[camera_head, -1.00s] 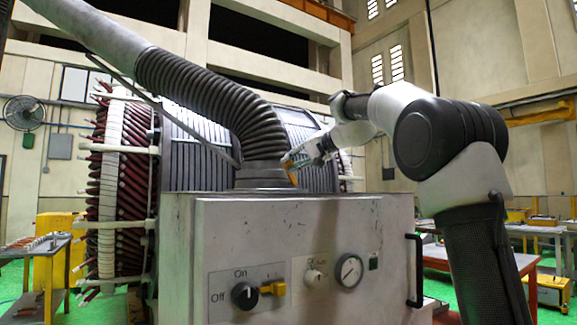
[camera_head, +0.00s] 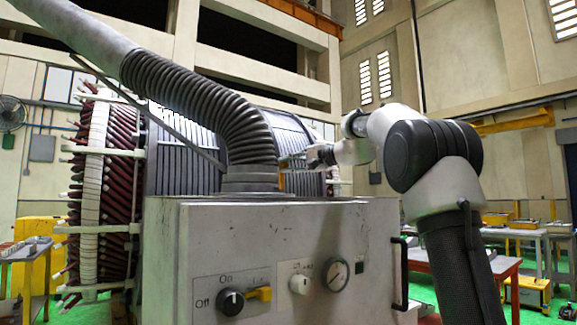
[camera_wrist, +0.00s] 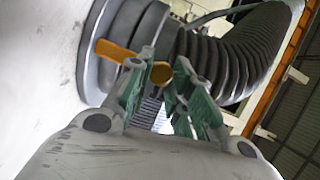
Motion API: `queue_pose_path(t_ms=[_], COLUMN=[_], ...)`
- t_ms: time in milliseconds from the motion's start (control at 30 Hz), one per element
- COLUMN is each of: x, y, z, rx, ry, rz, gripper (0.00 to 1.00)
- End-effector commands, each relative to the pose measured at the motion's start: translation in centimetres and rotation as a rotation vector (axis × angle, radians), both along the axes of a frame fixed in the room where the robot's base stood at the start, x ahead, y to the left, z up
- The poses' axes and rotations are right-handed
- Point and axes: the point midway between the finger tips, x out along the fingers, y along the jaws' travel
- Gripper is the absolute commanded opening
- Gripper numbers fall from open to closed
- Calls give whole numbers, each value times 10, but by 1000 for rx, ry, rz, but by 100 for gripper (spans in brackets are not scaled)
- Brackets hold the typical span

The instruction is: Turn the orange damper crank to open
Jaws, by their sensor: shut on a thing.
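The orange damper crank (camera_wrist: 118,52) shows in the wrist view as a flat arm with a round knob (camera_wrist: 160,73) at its end. It sits beside the grey hose collar (camera_wrist: 100,40). My gripper (camera_wrist: 163,78) is shut on the crank's knob, with one green-padded finger on each side. In the head view my gripper (camera_head: 297,160) is just right of the collar (camera_head: 250,179), above the cabinet top. Only a small upright orange part of the crank (camera_head: 281,182) shows there. The rest is hidden by the collar or too small to tell.
The ribbed grey hose (camera_head: 195,95) rises from the collar to the upper left. The grey cabinet (camera_head: 300,235) below carries a yellow-handled switch, a gauge and a black side handle (camera_head: 401,275). The large wound stator (camera_head: 105,190) stands close behind.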

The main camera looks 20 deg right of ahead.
Motion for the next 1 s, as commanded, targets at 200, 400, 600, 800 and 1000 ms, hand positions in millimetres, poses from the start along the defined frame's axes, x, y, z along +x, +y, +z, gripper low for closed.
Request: queue_pose_path(t_ms=[200,400,600,800,1000], x=[0,0,0,-1,-20], y=[0,-1,0,-1,-18], z=[0,0,0,0,4], rx=[4,4,3,3,1], ry=[1,1,1,1,-1], rz=[-1,-1,-1,-1,-5], gripper=[0,30,44,44,44])
